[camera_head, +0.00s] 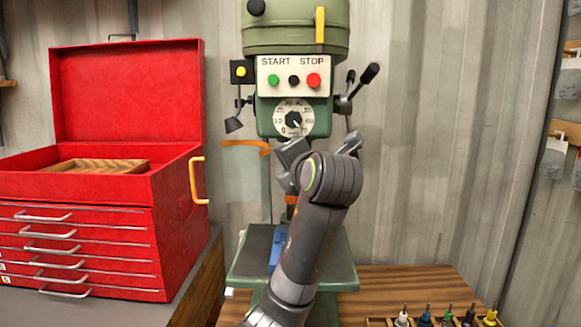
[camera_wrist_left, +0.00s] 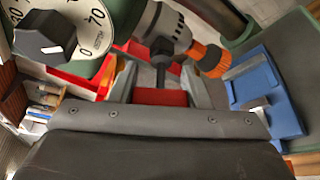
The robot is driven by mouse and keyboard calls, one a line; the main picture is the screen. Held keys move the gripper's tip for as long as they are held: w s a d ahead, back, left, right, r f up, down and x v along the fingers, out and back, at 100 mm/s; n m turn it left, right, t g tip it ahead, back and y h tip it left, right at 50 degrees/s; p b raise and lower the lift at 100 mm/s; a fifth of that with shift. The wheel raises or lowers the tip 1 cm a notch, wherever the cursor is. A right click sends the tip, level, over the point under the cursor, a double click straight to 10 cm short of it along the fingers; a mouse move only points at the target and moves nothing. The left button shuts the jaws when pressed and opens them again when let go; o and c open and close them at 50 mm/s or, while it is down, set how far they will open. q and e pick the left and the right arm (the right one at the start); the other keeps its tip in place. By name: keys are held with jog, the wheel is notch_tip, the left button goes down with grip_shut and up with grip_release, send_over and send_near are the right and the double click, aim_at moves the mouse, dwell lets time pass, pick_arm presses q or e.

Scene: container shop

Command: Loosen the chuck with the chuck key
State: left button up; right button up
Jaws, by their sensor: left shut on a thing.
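The green drill press (camera_head: 295,45) stands at the middle of the head view. Its grey chuck (camera_wrist_left: 165,28), with an orange part (camera_wrist_left: 210,60) at its end, shows in the left wrist view. My left gripper (camera_wrist_left: 161,88) is shut on the chuck key (camera_wrist_left: 162,62), which has a dark shaft and a red part between the fingers. The key's far end is at the side of the chuck; I cannot tell whether it is seated. In the head view my left wrist hides the fingers and key. My right gripper is not in view.
A blue vise (camera_head: 278,248) sits on the drill press table (camera_head: 337,268). An open red toolbox (camera_head: 125,60) stands on the left. Several drill bits in a wooden rack (camera_head: 376,322) are at the front right. The bench (camera_head: 420,282) right of the press is mostly clear.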

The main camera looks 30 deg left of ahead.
pick_arm(q)
jog(key=shift+m+y, duration=0.3)
jog(key=shift+m, duration=0.2)
jog(key=shift+s+d, duration=0.1)
jog(key=shift+s, duration=0.05)
jog(key=shift+s+d+b, duration=0.25)
jog(key=shift+s+d, duration=0.1)
jog(key=shift+s, duration=0.25)
jog(key=shift+s+d+b, duration=0.25)
jog(key=shift+s+d, duration=0.05)
jog(key=shift+s, duration=0.25)
jog(key=s+d+b, duration=0.1)
jog(key=s+d, duration=0.2)
jog(key=s, duration=0.3)
jog(key=shift+d, duration=0.35)
dwell(0.3)
dwell(0.4)
